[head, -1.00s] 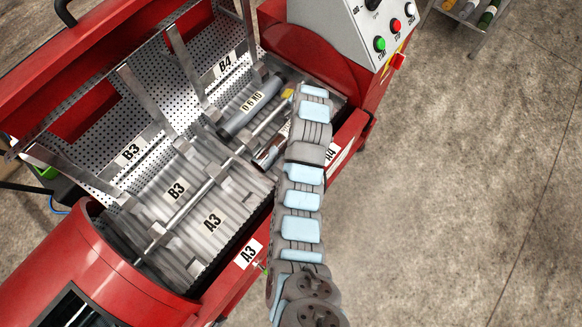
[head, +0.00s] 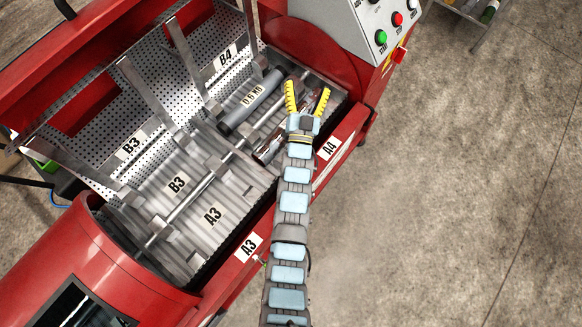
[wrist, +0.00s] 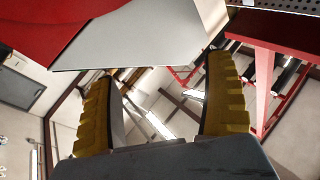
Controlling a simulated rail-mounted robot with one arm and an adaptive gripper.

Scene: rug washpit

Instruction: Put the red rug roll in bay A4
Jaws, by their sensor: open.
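My gripper (head: 307,98) is open, with two yellow ribbed fingers spread above the bay beside the A4 label (head: 329,148). It also shows in the wrist view (wrist: 160,100), with nothing between the fingers. A shiny cylinder with reddish-brown tints (head: 266,152) lies in that bay, partly hidden by my arm and gripper. It is the only reddish roll-like thing I see; I cannot tell for sure that it is the red rug roll. The gripper appears apart from it.
A grey roll marked 0.5 KG (head: 251,99) lies in the B4 bay. Bays A3 (head: 213,216) and B3 (head: 176,185) are empty. Upright metal dividers (head: 145,92) stand behind. A control panel (head: 350,25) rises at the back right.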

